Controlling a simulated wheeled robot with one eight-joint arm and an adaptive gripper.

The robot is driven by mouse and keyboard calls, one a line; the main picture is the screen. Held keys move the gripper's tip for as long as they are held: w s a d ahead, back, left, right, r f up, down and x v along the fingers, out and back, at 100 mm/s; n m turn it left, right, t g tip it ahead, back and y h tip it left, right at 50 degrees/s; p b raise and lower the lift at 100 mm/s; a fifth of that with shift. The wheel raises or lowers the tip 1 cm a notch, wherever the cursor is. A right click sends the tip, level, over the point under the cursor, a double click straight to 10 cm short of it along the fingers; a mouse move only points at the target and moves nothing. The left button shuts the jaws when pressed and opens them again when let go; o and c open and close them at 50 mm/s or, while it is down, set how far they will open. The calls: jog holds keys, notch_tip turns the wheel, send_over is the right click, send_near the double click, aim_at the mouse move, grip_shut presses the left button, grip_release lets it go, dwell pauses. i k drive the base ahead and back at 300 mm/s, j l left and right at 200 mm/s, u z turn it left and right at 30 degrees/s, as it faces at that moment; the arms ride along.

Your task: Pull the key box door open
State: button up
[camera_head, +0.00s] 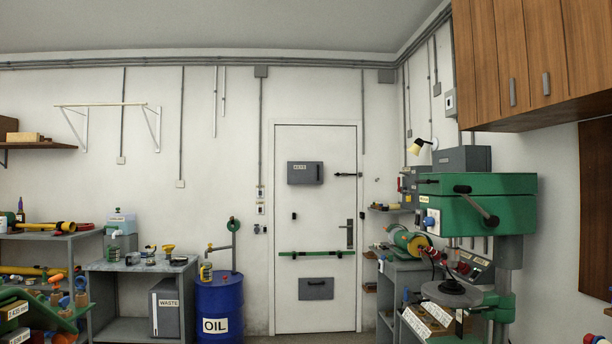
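The key box (304,173) is a small dark grey box with a white label, at upper middle height on the white door in the camera_head view. Its door looks shut, with a small dark handle or latch at its right edge. My gripper and arm do not show in this view, so where the gripper is relative to the box is hidden.
The white door (335,215) has a green bar (316,253) across it. A blue oil drum (219,305) stands left of it. A green drill press (478,220) and a bench stand at right. Wooden cabinets (535,60) hang at upper right. A workbench (140,266) is at left.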

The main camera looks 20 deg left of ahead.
aim_at(297, 172)
jog(key=i+j+u, duration=0.25)
jog(key=i, duration=0.15)
jog(key=i+j+u, duration=0.1)
jog(key=i+u, duration=0.15)
jog(key=i, duration=0.15)
jog(key=i+u, duration=0.3)
jog(key=i, duration=1.75)
jog(key=i+j, duration=0.1)
jog(key=i, duration=2)
